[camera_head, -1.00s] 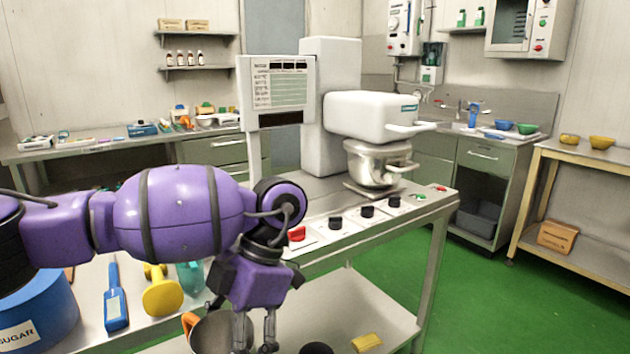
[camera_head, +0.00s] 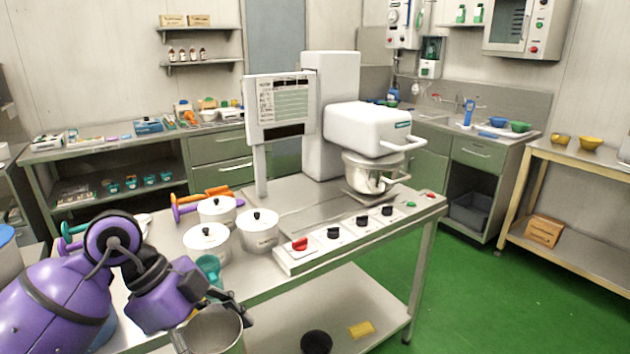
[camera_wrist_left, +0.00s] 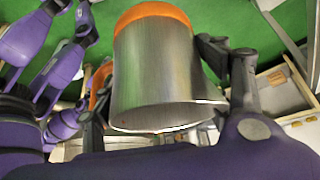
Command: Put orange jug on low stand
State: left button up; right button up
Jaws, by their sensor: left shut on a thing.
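The orange jug (camera_head: 215,332) is a metal vessel, partly cut off by the bottom edge of the head view. In the left wrist view the jug (camera_wrist_left: 155,75) shows a steel wall, an orange band at the end away from the camera and an orange handle at its left. My left gripper (camera_head: 214,308) is shut on the jug; in the wrist view its fingers (camera_wrist_left: 168,95) lie on either side of the wall. The jug is by the table's front edge. My right gripper is not seen. I cannot pick out the low stand with certainty.
White lidded pots (camera_head: 207,243) stand on the table behind the jug, beside a teal item (camera_head: 208,268). The mixer control panel (camera_head: 345,238) is to the right. A black round item (camera_head: 316,342) and a yellow block (camera_head: 361,330) lie on the lower shelf (camera_head: 345,295), which has bare room.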

pick_arm(q)
jog(key=r+n+t+p, duration=0.1)
jog(key=r+n, duration=0.1)
jog(key=s+a+r+n+t+p, duration=0.1)
jog(key=r+n, duration=0.1)
jog(key=n, duration=0.1)
jog(key=r+n+t+y+p, duration=0.1)
jog(key=r+n, duration=0.1)
jog(key=n, duration=0.1)
jog(key=shift+s+a+t, duration=0.25)
jog(key=shift+s+t, duration=0.05)
jog(key=shift+t, duration=0.1)
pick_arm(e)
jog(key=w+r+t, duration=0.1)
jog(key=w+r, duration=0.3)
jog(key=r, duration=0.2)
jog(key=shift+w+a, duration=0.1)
